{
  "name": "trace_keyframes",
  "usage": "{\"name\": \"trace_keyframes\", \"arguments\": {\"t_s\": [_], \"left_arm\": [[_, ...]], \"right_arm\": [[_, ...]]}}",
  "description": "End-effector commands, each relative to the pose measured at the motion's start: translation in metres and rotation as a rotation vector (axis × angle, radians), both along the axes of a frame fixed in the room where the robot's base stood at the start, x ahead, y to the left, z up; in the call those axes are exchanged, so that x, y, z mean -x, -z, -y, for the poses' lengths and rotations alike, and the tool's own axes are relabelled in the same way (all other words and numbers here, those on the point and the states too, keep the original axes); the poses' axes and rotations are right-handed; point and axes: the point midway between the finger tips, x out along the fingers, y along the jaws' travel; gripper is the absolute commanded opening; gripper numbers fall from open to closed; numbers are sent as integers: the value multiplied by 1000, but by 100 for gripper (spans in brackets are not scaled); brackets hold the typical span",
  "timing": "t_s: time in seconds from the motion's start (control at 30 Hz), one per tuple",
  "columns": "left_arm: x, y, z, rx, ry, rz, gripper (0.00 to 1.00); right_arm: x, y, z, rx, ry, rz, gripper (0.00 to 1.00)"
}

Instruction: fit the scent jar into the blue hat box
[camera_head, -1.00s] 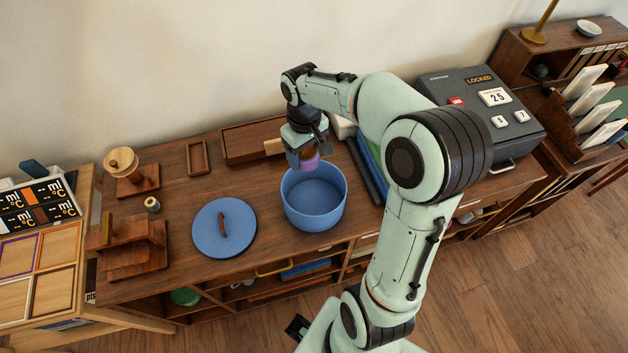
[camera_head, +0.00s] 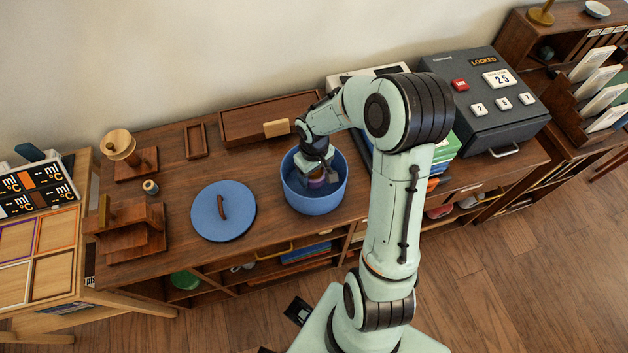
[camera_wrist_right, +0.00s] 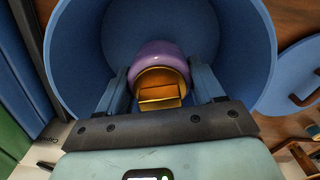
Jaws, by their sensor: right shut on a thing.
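The blue hat box (camera_head: 292,190) stands open on the wooden cabinet top. Its round blue lid (camera_head: 240,215), with a brown handle, lies flat to its left. My right gripper (camera_head: 317,172) reaches down inside the box and is shut on the scent jar (camera_head: 318,183). In the right wrist view the jar (camera_wrist_right: 158,52) is purple with a gold part facing the camera, and sits between the two fingers (camera_wrist_right: 160,88). The box wall (camera_wrist_right: 255,50) surrounds it. I cannot tell whether the jar touches the box floor. My left gripper does not show clearly.
A wooden tray (camera_head: 250,125) lies behind the box. A small spool (camera_head: 150,187) and wooden stands (camera_head: 135,240) are at the left. Books (camera_head: 445,150) and a grey locked case (camera_head: 490,110) are at the right. The cabinet top between lid and tray is clear.

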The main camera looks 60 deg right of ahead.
Motion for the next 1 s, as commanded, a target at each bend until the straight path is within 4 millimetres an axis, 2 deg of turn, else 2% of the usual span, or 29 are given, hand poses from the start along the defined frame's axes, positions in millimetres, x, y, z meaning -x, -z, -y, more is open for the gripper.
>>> {"name": "trace_keyframes", "arguments": {"t_s": [0.13, 0.37, 0.77, 0.8, 0.83, 0.87, 1.0], "left_arm": [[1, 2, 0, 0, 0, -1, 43], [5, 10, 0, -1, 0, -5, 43], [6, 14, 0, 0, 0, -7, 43], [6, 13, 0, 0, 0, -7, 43], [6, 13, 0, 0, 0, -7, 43], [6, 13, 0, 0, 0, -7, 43], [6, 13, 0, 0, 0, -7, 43]], "right_arm": [[0, 11, 0, 0, -2, 0, 24], [0, 43, 0, -1, -2, -1, 24], [0, 48, 0, 1, -2, 2, 24], [0, 47, 0, 0, -1, 1, 80], [0, 47, 0, 0, -1, 1, 90], [0, 47, 0, 0, -1, 1, 93], [0, 46, 0, 0, -1, 1, 93]]}}
